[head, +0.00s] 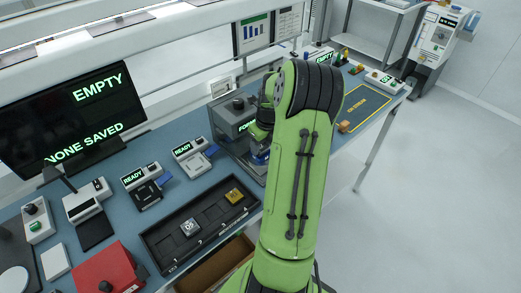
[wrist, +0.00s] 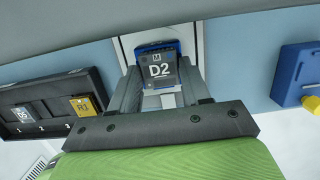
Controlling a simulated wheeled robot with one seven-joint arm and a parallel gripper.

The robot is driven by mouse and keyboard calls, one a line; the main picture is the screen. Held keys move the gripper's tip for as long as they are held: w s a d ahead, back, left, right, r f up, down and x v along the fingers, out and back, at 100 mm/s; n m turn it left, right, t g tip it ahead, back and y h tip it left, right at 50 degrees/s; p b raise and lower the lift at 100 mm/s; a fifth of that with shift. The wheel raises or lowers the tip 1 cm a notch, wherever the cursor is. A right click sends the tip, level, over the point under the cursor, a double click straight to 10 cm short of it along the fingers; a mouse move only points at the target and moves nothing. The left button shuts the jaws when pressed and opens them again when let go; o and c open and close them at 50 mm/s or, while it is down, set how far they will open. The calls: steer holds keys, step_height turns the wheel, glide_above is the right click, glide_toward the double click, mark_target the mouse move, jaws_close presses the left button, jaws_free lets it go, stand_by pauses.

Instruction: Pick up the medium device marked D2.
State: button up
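The medium device marked D2 (wrist: 158,72) is a dark grey block with a white label, in the middle of the wrist view. Blue parts show around its far end, and a pale surface lies behind it. The two fingers of my gripper (wrist: 160,82) stand one on each side of it, very close to its sides. I cannot tell whether they touch it. In the head view my green arm hides D2 and most of my gripper; a blue part (head: 260,157) shows beside the arm at the grey press-like station (head: 232,120).
A black tray (head: 165,245) holds a grey device (head: 189,228) and a yellow device (head: 235,196). Readers marked READY (head: 140,178) stand behind it. A red box (head: 108,270) is at the front left. A blue box with a yellow part (wrist: 299,75) is at right in the wrist view.

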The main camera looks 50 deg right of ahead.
mark_target(262, 148)
steer(key=c, duration=0.6)
steer(key=shift+w+p+v, duration=0.25)
steer(key=shift+p+v, duration=0.8)
steer(key=shift+v, duration=0.15)
steer(key=shift+w+p+v, duration=0.25)
steer(key=shift+p+v, duration=0.8)
steer(key=shift+v, duration=0.2)
steer(key=shift+d+r, duration=0.1)
steer(key=shift+d, duration=0.05)
